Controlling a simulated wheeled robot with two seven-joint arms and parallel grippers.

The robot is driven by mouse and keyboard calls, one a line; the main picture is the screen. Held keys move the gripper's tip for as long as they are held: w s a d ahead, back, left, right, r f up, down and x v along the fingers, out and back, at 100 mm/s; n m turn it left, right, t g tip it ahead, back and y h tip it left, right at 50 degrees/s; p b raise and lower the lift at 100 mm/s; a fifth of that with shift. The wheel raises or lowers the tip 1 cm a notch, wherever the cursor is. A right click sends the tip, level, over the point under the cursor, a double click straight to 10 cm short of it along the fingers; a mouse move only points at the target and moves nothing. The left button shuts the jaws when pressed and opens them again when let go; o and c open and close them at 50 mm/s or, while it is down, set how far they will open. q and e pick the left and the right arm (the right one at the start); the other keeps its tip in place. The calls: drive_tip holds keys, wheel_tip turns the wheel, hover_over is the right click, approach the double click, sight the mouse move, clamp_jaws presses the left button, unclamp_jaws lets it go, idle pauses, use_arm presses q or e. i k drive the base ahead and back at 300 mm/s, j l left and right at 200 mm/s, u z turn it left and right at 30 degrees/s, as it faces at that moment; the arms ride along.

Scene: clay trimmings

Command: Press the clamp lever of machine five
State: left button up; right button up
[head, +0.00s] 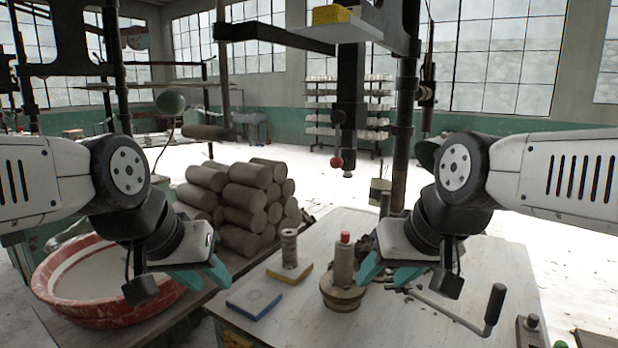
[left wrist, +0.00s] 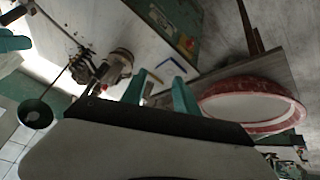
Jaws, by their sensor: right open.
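No number for machine five is readable. A dark press (head: 350,100) hangs over the worktable, with a red ball knob (head: 336,162) beside its lower end. On the worktable (head: 420,325), a red-topped cylinder (head: 343,262) stands on a round wooden base, and a crank with a black handle (head: 495,303) lies to its right. I cannot tell which part is the clamp lever. My left gripper (head: 202,277) is open and empty, between the red basin and the blue block; its spread fingers show in the left wrist view (left wrist: 160,92). My right gripper (head: 388,273) is open, just right of the red-topped cylinder.
A red basin (head: 60,310) stands at the left. Grey clay rolls (head: 245,200) are stacked behind it. A blue-edged block (head: 255,302) and a yellow-edged block (head: 289,272) bearing a spool-like cylinder lie on the table's left part. The front middle of the table looks clear.

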sight(337, 117)
drive_tip(key=i+j, duration=0.15)
drive_tip(key=j, duration=0.2)
drive_tip(key=i+j+z, duration=0.15)
drive_tip(key=j, duration=0.2)
drive_tip(key=i+j, duration=0.15)
drive_tip(key=j, duration=0.2)
drive_tip(key=i+j+z, duration=0.1)
drive_tip(key=i+j, duration=0.05)
drive_tip(key=i, duration=0.1)
